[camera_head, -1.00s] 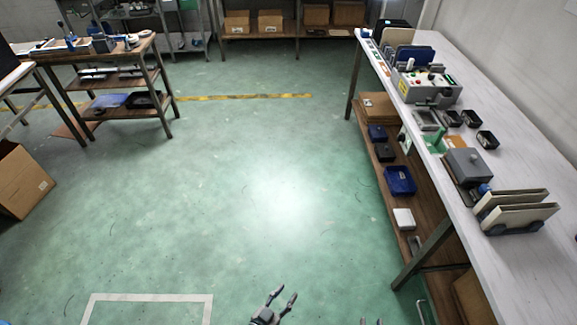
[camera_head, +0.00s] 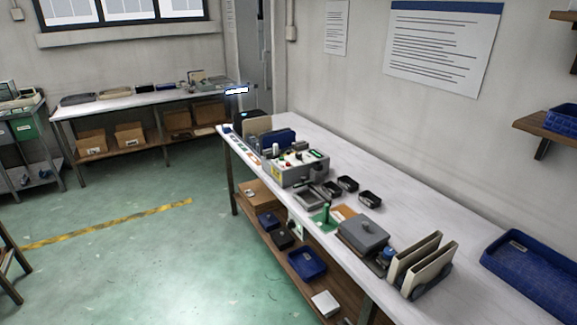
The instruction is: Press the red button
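A grey control box (camera_head: 312,174) stands on the long white table at the right, towards its far half. Its top panel is light and carries several small knobs or buttons. One small red spot among them looks like the red button (camera_head: 289,163), but it is too small to make out clearly. A white upright knob and a dark green patch also show on the panel. Neither of my grippers is in view.
The white table (camera_head: 430,222) runs along the wall. Black bins (camera_head: 347,184), a grey box (camera_head: 362,236), upright panels (camera_head: 428,265) and a blue tray (camera_head: 535,270) stand on it. The lower shelf holds blue bins (camera_head: 307,263). The green floor (camera_head: 130,260) left of the table is clear.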

